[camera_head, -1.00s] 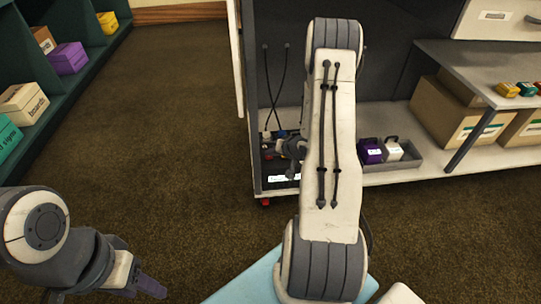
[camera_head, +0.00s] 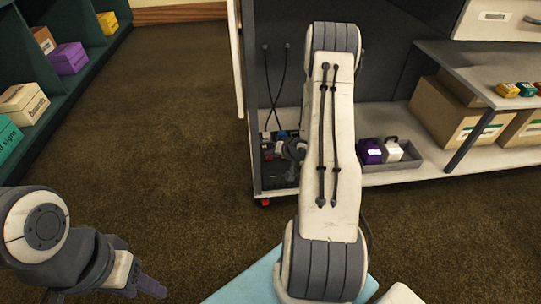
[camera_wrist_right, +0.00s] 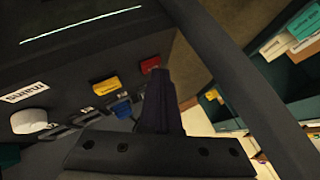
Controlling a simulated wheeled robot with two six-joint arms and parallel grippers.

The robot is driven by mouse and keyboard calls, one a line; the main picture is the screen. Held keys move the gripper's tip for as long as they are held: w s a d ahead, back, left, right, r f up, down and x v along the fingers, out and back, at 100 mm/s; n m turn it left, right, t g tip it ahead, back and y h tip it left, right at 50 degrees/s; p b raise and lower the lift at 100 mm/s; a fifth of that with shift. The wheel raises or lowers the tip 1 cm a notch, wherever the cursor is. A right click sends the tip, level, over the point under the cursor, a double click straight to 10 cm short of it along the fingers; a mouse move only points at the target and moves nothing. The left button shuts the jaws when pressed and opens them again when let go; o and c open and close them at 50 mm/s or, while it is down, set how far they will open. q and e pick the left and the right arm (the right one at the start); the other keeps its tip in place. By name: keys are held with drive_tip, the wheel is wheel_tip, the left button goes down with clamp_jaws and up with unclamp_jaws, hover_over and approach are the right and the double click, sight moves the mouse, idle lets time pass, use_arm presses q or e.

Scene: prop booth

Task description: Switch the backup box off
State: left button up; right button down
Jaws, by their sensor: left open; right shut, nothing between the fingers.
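A dark unit (camera_head: 268,172) sits low in the left bay of the cabinet, partly hidden behind my right arm. In the right wrist view a dark panel (camera_wrist_right: 90,60) carries a label reading "mains" upside down (camera_wrist_right: 25,92), a white knob (camera_wrist_right: 28,121), and yellow (camera_wrist_right: 106,86), blue (camera_wrist_right: 122,108) and red (camera_wrist_right: 153,63) pieces. I cannot read a backup label. My right gripper (camera_wrist_right: 161,85) is shut and empty, its tip close to the red piece; contact cannot be told. It shows small in the head view (camera_head: 298,150). My left gripper (camera_head: 148,286) is open and empty at lower left.
Two cables (camera_head: 275,85) hang crossed on the cabinet's back wall. A grey tray (camera_head: 405,170) with a purple and a white item stands right of my right arm. Cardboard boxes (camera_head: 447,112) sit further right. Green shelves (camera_head: 75,85) stand left. The floor between is clear.

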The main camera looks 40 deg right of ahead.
sight(270, 161)
drive_tip(key=shift+f, duration=0.1)
idle(0.3)
drive_tip(key=shift+a+r+p, duration=0.1)
drive_tip(key=shift+r+p, duration=0.25)
drive_tip(key=shift+p, duration=0.4)
wheel_tip(270, 161, up, 6)
drive_tip(key=p, duration=0.6)
drive_tip(key=shift+w, duration=0.1)
